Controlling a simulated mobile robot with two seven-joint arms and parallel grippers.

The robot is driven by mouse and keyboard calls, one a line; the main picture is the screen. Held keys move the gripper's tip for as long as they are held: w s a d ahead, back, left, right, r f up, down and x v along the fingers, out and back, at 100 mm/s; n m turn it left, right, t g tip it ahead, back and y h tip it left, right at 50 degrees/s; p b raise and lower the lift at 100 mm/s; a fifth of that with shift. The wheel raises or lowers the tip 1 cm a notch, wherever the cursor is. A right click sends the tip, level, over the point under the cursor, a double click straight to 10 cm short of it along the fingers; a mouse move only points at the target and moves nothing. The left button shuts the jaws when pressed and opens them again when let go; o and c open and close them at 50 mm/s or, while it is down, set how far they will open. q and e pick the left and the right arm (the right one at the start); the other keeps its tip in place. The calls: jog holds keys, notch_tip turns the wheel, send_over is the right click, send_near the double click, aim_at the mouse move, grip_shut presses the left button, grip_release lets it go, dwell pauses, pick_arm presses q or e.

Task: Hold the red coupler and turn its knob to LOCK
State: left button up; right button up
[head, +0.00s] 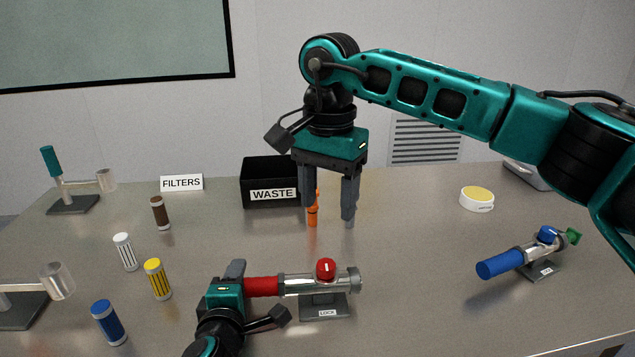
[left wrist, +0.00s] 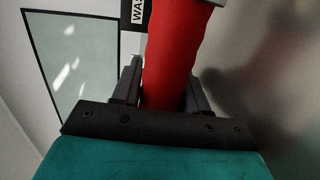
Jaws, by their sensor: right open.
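The red coupler lies level on a grey stand, with a red sleeve (head: 262,286) at its left end and a metal body (head: 298,284). Its red knob (head: 326,270) with a white mark sits on top. A LOCK label (head: 327,312) is on the stand's base. My left gripper (head: 240,284) is shut on the red sleeve; in the left wrist view the sleeve (left wrist: 175,50) stands between its two fingers. My right gripper (head: 331,212) is open and empty, pointing down above the table, behind the knob.
A blue coupler (head: 500,263) on its own stand is at the right. An orange item (head: 313,212) stands behind my right gripper. A black WASTE bin (head: 262,182) and a FILTERS sign (head: 181,183) are at the back. Several filters, including a yellow one (head: 158,279), stand left.

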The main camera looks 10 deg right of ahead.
pick_arm(q)
jog(key=o, duration=0.5)
jog(key=shift+s, duration=0.15)
jog(key=v, duration=1.2)
